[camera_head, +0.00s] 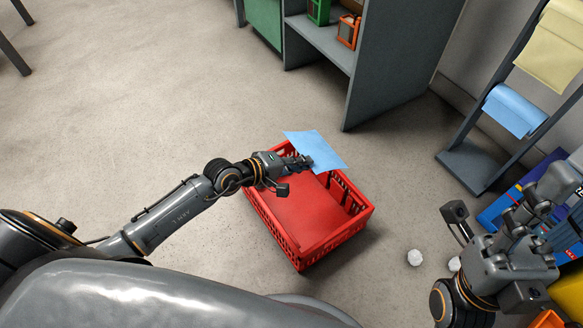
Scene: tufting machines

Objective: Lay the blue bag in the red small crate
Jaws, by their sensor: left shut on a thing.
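The red small crate (336,238) stands on the floor in the middle of the view, and the part of its inside that shows looks empty. The blue bag (322,148) is a flat, light blue sheet over the crate's far end. My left gripper (304,163) is shut on the near edge of the bag. The bag seems to be held above the rim, but its exact height is hard to tell. My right gripper (545,205) is at the right edge, away from the crate. Its fingers are seen at an angle that hides whether they are open.
A grey shelf unit (375,75) with green and orange bins stands behind the crate. A rack at the right holds a blue sheet (515,110) and a yellow sheet (556,45). White balls (415,257) lie right of the crate.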

